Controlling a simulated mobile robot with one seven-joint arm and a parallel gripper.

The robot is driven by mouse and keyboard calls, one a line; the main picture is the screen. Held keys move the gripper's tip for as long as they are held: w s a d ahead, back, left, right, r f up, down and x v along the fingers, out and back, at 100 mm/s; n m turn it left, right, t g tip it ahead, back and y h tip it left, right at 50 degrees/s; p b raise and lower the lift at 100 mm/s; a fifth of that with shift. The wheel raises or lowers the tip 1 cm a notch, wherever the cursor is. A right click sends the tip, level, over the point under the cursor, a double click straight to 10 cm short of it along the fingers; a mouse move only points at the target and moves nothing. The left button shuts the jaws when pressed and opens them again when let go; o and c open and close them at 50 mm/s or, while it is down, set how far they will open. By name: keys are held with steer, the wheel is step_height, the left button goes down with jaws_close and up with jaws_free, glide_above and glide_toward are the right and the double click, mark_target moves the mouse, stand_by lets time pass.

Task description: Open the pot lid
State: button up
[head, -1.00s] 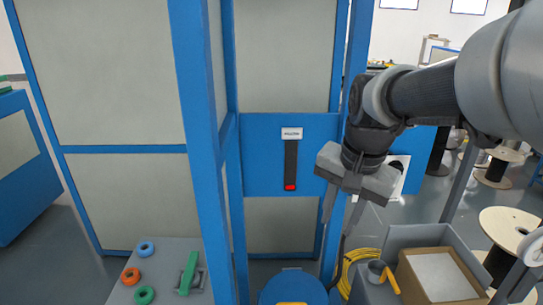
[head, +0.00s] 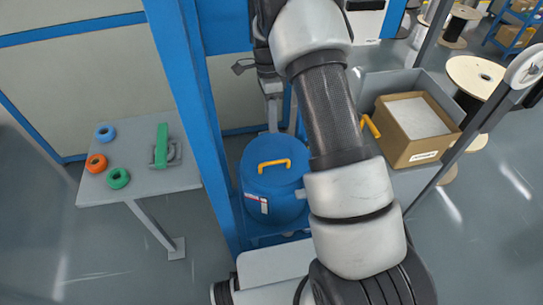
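The blue pot (head: 275,210) stands low at the middle of the head view, beside a blue frame post. Its blue lid (head: 258,180) is on top, with a yellow handle (head: 273,165) arching up from it. My gripper (head: 272,115) is above and behind the lid in the picture, pointing down and apart from the handle. The fingers are small and partly covered by my arm, so their opening cannot be made out. My arm also hides the right side of the pot.
A grey table (head: 140,185) at left holds blue, orange and green rings and a green-handled tool (head: 162,147). A grey bin at right holds a cardboard box (head: 418,128). A blue post (head: 190,110) rises just left of the pot. Cable spools stand far right.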

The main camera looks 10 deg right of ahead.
mark_target(273, 162)
steer(key=s+f, duration=0.1)
steer(key=f, duration=0.3)
steer(key=s+f+b, duration=0.1)
steer(key=f, duration=0.4)
steer(key=f+b, duration=0.1)
steer(key=f, duration=0.4)
steer(key=shift+s+f, duration=0.2)
steer(key=shift+s, duration=0.2)
jaws_close()
